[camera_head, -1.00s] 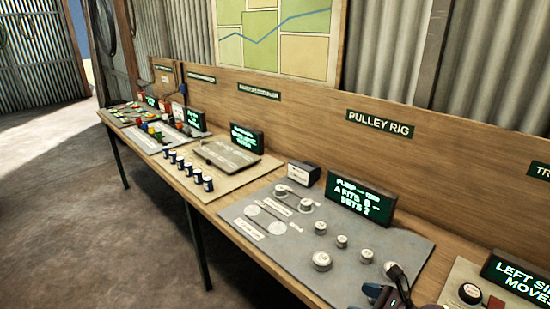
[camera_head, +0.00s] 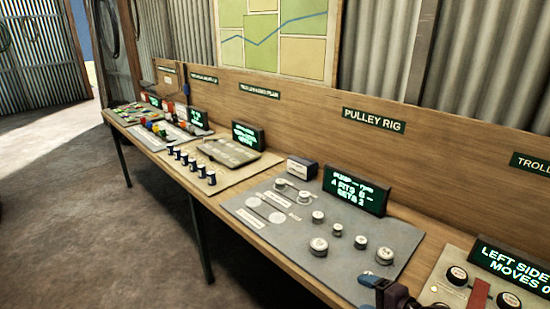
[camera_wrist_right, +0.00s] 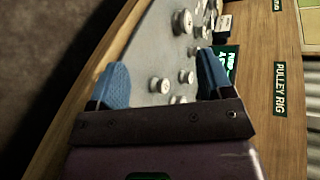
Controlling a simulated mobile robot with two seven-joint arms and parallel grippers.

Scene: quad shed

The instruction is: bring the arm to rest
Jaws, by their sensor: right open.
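My right gripper (camera_wrist_right: 163,78) is open in the right wrist view. Its two blue fingers stand apart with nothing held between them, over the grey pulley rig panel (camera_wrist_right: 150,45). In the head view only part of my right gripper (camera_head: 388,293) shows at the bottom edge, by the panel's near right corner. The grey panel (camera_head: 275,240) lies on the bench with several round pale knobs, and a knob (camera_head: 384,256) near the gripper stands clear of it. My left gripper is not in view.
The wooden bench (camera_head: 215,205) runs along the wall with several panels. A lit display (camera_head: 355,190) stands behind the pulley rig panel. Another panel with a display (camera_head: 512,270) is at the right. The floor (camera_head: 80,230) at left is open.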

